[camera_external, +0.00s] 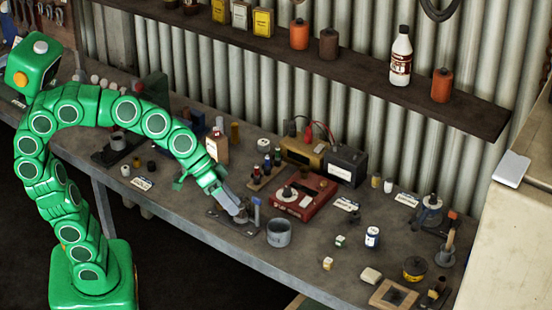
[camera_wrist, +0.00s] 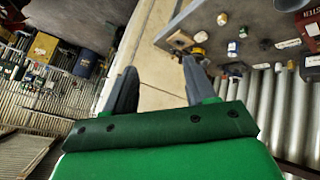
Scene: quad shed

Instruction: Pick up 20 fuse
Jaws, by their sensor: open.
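No piece can be read as a 20 fuse at this size. Two small pale pieces on the bench could be fuses: one cream-yellow (camera_external: 327,263) near the front edge, one pale with green (camera_external: 340,240) behind it. I cannot tell which, if either, is the 20 fuse. My gripper (camera_external: 232,204) is at the bench's middle, left of both, its fingers pointing down to the right by a grey metal fixture with a blue-topped post (camera_external: 256,212). In the wrist view my gripper (camera_wrist: 160,82) has its two dark fingers apart with nothing between them.
A grey metal cup (camera_external: 279,232) stands just right of my gripper. Behind are a red box (camera_external: 303,192) and a dark battery (camera_external: 346,165). A blue-white can (camera_external: 372,237), a yellow tin (camera_external: 414,268) and a wooden frame (camera_external: 392,296) stand right. A shelf (camera_external: 380,85) overhangs the back.

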